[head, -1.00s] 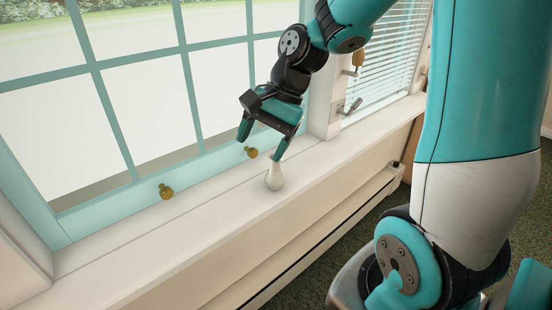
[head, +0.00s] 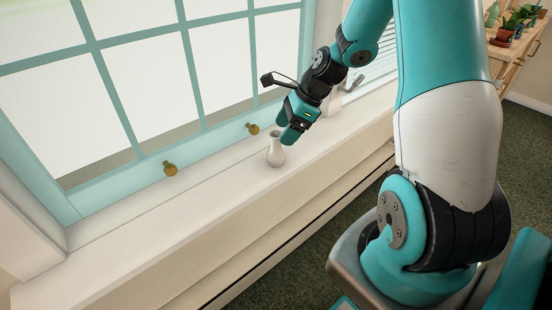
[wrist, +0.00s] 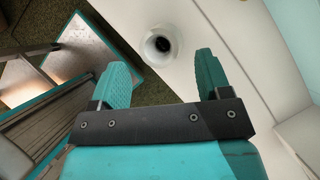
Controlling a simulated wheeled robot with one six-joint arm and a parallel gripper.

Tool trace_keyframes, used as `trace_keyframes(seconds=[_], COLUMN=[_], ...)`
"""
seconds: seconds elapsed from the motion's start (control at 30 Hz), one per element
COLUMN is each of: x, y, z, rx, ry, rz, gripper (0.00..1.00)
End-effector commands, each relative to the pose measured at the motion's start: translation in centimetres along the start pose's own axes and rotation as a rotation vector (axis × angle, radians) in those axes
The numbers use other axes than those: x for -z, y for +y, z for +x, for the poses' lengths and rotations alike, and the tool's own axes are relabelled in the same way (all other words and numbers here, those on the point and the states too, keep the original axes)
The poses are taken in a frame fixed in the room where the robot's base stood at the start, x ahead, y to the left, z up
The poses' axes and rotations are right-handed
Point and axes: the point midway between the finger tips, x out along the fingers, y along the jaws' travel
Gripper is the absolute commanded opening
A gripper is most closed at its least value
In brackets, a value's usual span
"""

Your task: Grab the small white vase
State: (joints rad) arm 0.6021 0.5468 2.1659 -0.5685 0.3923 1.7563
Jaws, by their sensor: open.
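The small white vase (head: 276,152) stands upright on the white windowsill (head: 190,207) in the head view. It has a round body and a narrow neck. My gripper (head: 287,139) is just to the right of the vase's neck and tilted down; the picture does not clearly show whether they touch. In the wrist view the vase (wrist: 161,44) is seen from above, with its dark mouth showing. It lies beyond and between the two teal fingertips of my gripper (wrist: 162,72), which are open and empty.
Two brass knobs stand at the window's lower frame, one left (head: 170,168) and one behind the vase (head: 253,129). The window (head: 150,90) rises behind the sill. The sill is clear left of the vase. A plant shelf (head: 515,38) is at the far right.

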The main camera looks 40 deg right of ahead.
Motion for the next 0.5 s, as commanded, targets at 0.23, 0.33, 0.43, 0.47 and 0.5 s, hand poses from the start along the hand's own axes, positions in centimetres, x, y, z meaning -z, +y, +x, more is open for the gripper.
trace_keyframes(seconds=[0.23,0.33,0.43,0.47,0.5], x=[-0.1,-0.4,-0.5,-0.5,-0.5], y=[0.0,0.0,0.0,-0.1,0.0], z=[1.6,3.1,4.8,5.2,5.6], rx=[-0.002,-0.003,-0.003,-0.003,-0.003], ry=[0.000,0.001,0.001,0.001,0.002], rz=[-0.001,-0.003,-0.001,-0.001,-0.001], gripper=[0.71,0.71,0.71,0.71,0.71])
